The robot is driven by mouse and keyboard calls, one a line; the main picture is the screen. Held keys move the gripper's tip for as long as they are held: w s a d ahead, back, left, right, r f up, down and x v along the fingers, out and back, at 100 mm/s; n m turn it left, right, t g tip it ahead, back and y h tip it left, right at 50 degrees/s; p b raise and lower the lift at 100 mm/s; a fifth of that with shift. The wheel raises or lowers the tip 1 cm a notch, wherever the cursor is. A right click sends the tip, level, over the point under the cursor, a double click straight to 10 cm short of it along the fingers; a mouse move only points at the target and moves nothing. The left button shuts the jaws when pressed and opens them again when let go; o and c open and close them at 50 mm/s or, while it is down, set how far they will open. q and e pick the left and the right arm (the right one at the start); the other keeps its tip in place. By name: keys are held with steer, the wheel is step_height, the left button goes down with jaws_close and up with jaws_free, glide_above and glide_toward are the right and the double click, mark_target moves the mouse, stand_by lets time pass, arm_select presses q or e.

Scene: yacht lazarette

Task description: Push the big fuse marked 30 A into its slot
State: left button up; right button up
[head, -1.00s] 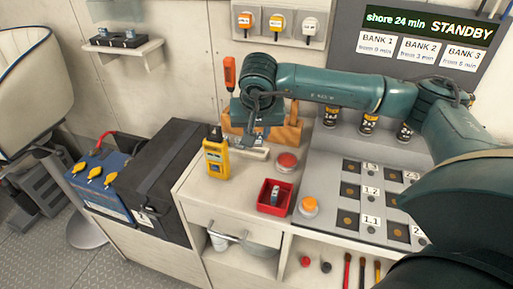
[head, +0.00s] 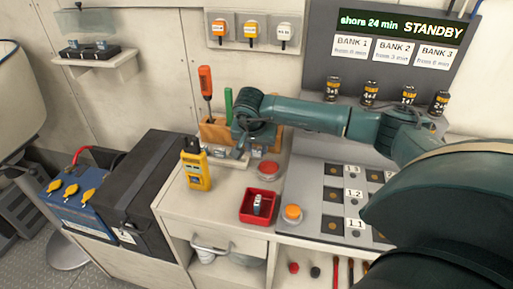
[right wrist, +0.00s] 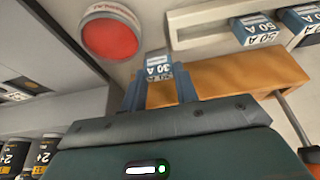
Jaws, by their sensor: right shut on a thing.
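The fuse marked 30 A (right wrist: 158,68) is blue with a white label and sits between the two fingers of my right gripper (right wrist: 160,88), which is shut on it. In the head view my right gripper (head: 238,153) is low over the counter, right of the yellow meter; its fingertips are hard to make out. A pale fuse strip (right wrist: 222,22) shows in the right wrist view, with a dark gap in its face and blue 50 A fuses (right wrist: 255,30) at its right. The held fuse is beside the strip's left end, apparently not in it. My left gripper is not in view.
A red round button (head: 265,169) and a red tray (head: 246,213) with a small fuse-like part are near the gripper. A yellow meter (head: 197,171) and a wooden tool block (head: 213,132) stand close by. An orange button (head: 292,212) is to the right.

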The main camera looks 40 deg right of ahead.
steer(key=shift+f, duration=0.55)
steer(key=shift+f, duration=0.2)
steer(key=o, duration=0.9)
steer(key=shift+r, duration=0.1)
